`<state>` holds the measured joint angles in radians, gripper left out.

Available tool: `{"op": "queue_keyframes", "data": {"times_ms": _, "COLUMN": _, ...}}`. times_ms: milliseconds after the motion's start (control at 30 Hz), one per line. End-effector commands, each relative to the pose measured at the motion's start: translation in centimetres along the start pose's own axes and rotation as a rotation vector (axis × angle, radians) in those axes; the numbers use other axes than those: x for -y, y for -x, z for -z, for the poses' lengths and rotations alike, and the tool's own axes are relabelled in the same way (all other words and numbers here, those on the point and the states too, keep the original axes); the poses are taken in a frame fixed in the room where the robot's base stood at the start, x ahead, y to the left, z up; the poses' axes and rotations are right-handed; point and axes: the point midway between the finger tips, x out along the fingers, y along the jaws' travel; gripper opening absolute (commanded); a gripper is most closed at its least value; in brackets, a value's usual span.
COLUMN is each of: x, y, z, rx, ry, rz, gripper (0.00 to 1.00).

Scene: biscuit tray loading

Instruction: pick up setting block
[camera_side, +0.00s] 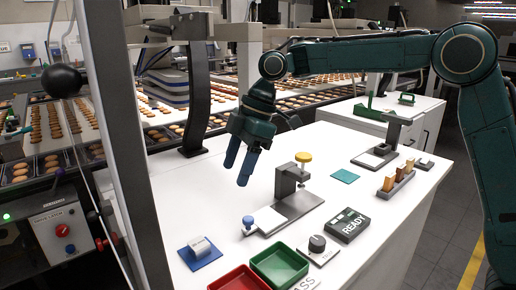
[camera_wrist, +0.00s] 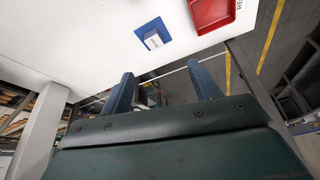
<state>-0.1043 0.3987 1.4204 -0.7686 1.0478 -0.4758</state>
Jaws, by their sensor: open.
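A small white block with dark print (camera_side: 201,247) sits on a blue pad (camera_side: 187,259) near the left front edge of the white table. I take it to be the setting block; its print is too small to read. The white block (camera_wrist: 153,41) and blue pad (camera_wrist: 142,32) also show in the wrist view, beyond my fingers. My gripper (camera_side: 236,176), with blue fingers, is open and empty. It hangs above the table's far left side, behind the block and apart from it. In the wrist view my fingers (camera_wrist: 161,72) are spread apart.
A red tray (camera_side: 240,279) and a green tray (camera_side: 279,249) stand right of the pad. A grey fixture with a yellow knob (camera_side: 303,157) stands mid-table. A READY box (camera_side: 348,225) and a rack of coloured blocks (camera_side: 397,184) lie further right. A dark post (camera_side: 200,90) rises behind.

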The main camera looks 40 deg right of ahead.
Motion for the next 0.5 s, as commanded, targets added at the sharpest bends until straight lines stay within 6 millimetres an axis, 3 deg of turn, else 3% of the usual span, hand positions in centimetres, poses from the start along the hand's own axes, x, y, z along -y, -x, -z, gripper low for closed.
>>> {"op": "queue_keyframes", "data": {"times_ms": 233, "x": -2.5, "y": -4.6, "z": 1.3, "rx": -0.005, "ry": 0.183, "rz": 0.077, "gripper": 0.62}}
{"op": "queue_keyframes", "data": {"times_ms": 500, "x": -3.4, "y": -6.8, "z": 1.8, "rx": -0.01, "ry": 0.275, "rz": 0.113, "gripper": 0.62}}
